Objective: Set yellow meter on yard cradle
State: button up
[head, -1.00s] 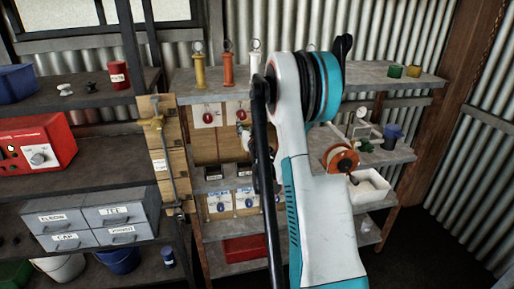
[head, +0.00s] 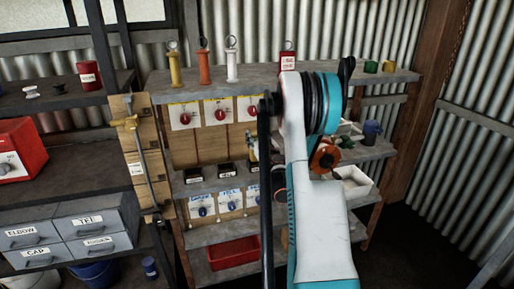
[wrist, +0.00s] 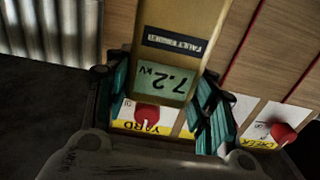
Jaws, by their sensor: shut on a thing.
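The yellow meter (wrist: 195,30) is between the teal fingers of my gripper (wrist: 172,105) in the wrist view. Its label and its screen, reading 7.2 kV, appear upside down. My gripper is shut on it, in front of a board whose YARD card (wrist: 143,125) has a red knob. In the head view my arm hides most of the gripper; a small yellow and teal part (head: 251,148) shows left of the arm. Black cradles (head: 194,175) stand on the middle shelf below the red knobs. I cannot read which one is the yard cradle.
An orange reel (head: 325,157) and a white bin (head: 353,183) are at the right. A brass-headed tool (head: 135,125) hangs at the left.

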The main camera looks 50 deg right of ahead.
jog(key=shift+f+b, duration=0.55)
jog(key=shift+f, duration=0.95)
jog(key=shift+f, duration=0.15)
jog(key=o, duration=1.7)
jog(key=shift+s+a, duration=0.15)
jog(key=shift+s, duration=0.1)
jog(key=p+v, duration=0.1)
jog(key=v, duration=1)
jog(key=shift+s+a, duration=0.1)
jog(key=shift+s, duration=0.1)
